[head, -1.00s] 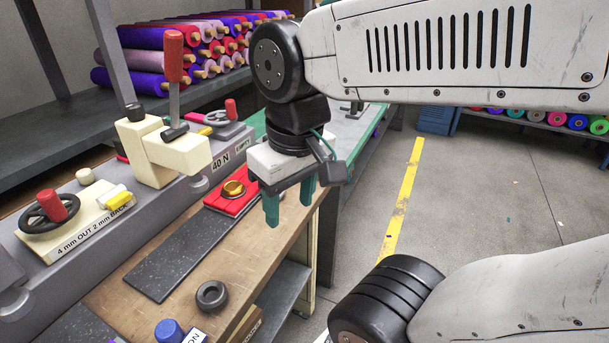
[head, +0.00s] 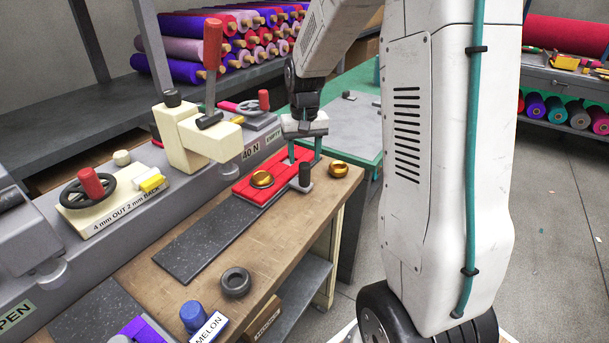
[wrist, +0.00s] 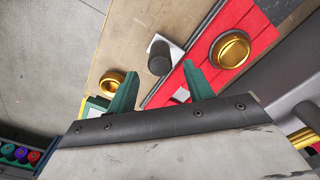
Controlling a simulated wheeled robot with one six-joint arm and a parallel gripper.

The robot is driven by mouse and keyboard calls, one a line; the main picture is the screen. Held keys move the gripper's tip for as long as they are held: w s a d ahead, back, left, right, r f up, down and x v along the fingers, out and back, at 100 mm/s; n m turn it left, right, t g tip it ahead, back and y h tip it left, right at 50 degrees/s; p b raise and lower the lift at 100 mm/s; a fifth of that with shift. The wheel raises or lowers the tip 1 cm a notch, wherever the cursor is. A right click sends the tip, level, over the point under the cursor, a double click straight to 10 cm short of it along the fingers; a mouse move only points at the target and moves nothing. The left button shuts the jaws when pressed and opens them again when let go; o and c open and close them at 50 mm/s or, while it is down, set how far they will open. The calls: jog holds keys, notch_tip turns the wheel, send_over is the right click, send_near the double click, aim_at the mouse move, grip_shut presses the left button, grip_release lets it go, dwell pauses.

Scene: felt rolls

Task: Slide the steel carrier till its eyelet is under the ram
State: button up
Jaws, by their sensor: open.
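A red felt-like piece (head: 270,182) with a brass eyelet (head: 262,179) lies at the far end of a dark speckled strip. A steel tab with a dark upright knob (head: 305,175) sticks out from its right side; I take this as the carrier, mostly hidden under the red. The grey ram (head: 230,168) hangs from the cream press frame, left of the eyelet. My gripper (head: 304,152) is open and empty, just beyond the knob. In the wrist view the knob (wrist: 160,62) shows ahead, between the lines of my fingertips (wrist: 160,80), apparently apart from them.
A loose brass ring (head: 339,170) lies on the wooden bench right of the knob. A dark ring (head: 235,282) and a blue knob (head: 194,316) are nearer. The dark strip (head: 207,245) is clear. The press's red-handled lever (head: 212,55) stands tall at the left.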

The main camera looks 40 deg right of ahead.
aim_at(305, 175)
notch_tip(305, 175, down, 7)
jog(key=shift+f, duration=0.15)
jog(key=shift+c, duration=0.3)
jog(key=c, duration=1)
jog(key=shift+s, duration=0.1)
grip_shut()
